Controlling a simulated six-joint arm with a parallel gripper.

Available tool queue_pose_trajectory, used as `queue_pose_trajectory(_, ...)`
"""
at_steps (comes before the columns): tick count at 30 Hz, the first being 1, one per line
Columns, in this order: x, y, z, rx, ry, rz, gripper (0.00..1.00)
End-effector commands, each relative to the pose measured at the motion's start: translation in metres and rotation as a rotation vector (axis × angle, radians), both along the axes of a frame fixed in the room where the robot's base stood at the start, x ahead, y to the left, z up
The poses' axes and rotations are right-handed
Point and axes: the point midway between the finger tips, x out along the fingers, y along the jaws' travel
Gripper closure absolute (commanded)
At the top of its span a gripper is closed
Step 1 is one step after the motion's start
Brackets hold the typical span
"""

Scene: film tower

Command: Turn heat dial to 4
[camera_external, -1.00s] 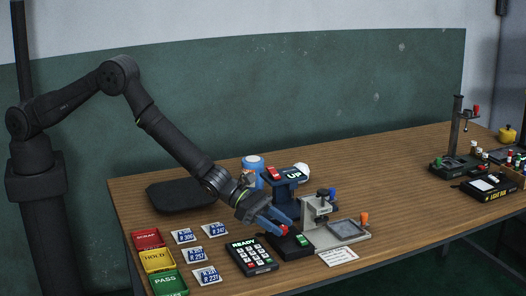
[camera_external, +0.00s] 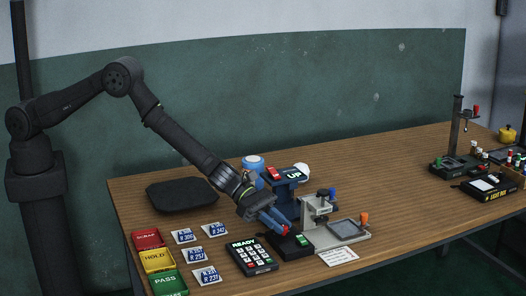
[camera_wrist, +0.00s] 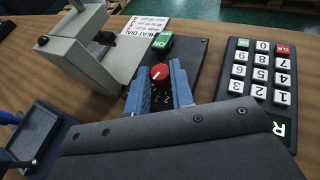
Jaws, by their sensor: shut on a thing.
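The heat dial is a red knob (camera_wrist: 160,72) with a white pointer mark, on a black box (camera_wrist: 195,55) with a green ON button (camera_wrist: 163,41). In the wrist view my gripper (camera_wrist: 160,88) has its blue fingers on either side of the knob, closed on it. Some numbers, among them 2 and 3, show on the dial face between the fingers; the rest are hidden. In the external view the blue fingers (camera_external: 274,222) reach down to the black box (camera_external: 292,245), and the knob is partly covered by them.
A keypad reading READY (camera_external: 251,257) stands left of the black box. A grey press-like device (camera_external: 318,222) stands right of it, with a paper card (camera_external: 338,256) in front. A blue UP stand (camera_external: 285,200) is close behind the fingers.

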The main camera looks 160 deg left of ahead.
Motion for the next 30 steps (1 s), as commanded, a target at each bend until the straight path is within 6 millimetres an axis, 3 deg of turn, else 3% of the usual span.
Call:
queue_pose_trajectory(13,0.0003,0.0055,0.0057,0.005,-0.005,-0.203,1.0)
queue_pose_trajectory(26,-0.0003,0.0052,0.0058,0.003,-0.003,-0.23,1.0)
queue_pose_trajectory(27,-0.0003,0.0052,0.0057,0.003,-0.003,-0.23,0.73)
queue_pose_trajectory(30,-0.0007,0.0048,0.0044,0.002,-0.001,-0.23,0.57)
